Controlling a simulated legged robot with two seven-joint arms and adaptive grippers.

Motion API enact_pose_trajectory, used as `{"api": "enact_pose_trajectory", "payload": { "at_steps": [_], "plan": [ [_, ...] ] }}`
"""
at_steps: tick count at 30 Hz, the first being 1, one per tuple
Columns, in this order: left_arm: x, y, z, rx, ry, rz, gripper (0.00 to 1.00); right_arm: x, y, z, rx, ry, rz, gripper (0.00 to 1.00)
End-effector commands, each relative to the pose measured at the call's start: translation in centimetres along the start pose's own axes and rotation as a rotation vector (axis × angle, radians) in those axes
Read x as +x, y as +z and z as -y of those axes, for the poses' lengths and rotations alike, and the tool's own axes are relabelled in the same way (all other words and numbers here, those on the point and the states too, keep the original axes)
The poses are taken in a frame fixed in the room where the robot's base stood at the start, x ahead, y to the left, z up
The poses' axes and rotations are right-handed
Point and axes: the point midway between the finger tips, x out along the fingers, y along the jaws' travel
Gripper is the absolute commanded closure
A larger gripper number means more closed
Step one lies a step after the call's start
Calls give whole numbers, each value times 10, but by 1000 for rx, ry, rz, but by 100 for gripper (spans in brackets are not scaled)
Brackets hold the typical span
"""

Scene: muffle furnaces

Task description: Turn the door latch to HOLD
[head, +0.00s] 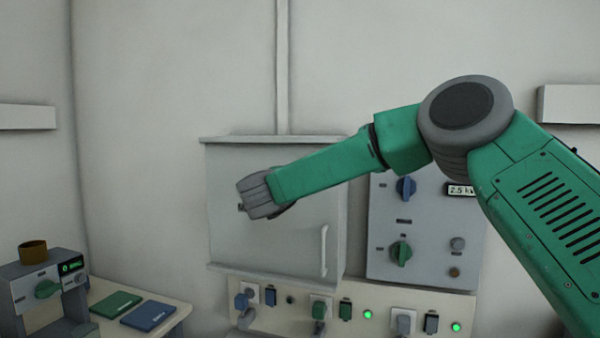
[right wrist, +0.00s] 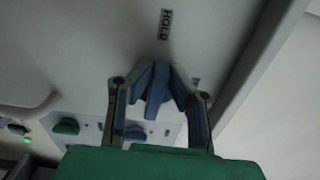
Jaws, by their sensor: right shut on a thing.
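The blue door latch (right wrist: 155,92) is on the pale door in the right wrist view. My right gripper (right wrist: 160,80) is shut on it, with one finger on each side. The latch's long side runs roughly up and down the picture, its upper end towards the HOLD label (right wrist: 165,25). A second label (right wrist: 196,82) is mostly hidden by the right finger. In the head view my right arm reaches across to the grey cabinet door (head: 285,235); the hand hides the latch and the fingers there. My left gripper is not in view.
The door has a vertical pale handle (head: 324,251) at its lower right. A control panel (head: 385,262) with knobs stands to the right. Sockets and green lights line the strip (head: 385,318) below. A small device (head: 35,290) and two booklets are on a table at lower left.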

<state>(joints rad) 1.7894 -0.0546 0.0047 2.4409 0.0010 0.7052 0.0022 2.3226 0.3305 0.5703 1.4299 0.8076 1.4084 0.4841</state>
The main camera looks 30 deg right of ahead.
Motion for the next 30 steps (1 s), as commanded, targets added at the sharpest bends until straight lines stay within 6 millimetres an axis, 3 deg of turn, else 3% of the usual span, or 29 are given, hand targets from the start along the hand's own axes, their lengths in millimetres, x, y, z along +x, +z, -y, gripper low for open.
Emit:
{"api": "enact_pose_trajectory", "payload": {
  "at_steps": [22, 23, 24, 30],
  "plan": [
    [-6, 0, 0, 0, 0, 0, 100, -1, 4, -8, -87, 9, 11, 100],
    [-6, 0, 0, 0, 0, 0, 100, -1, 3, -8, -87, 9, 10, 76],
    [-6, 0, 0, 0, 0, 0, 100, -1, 3, -8, -87, 8, 10, 66],
    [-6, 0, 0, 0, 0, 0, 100, -1, 0, -5, -82, 5, 5, 66]
  ]
}}
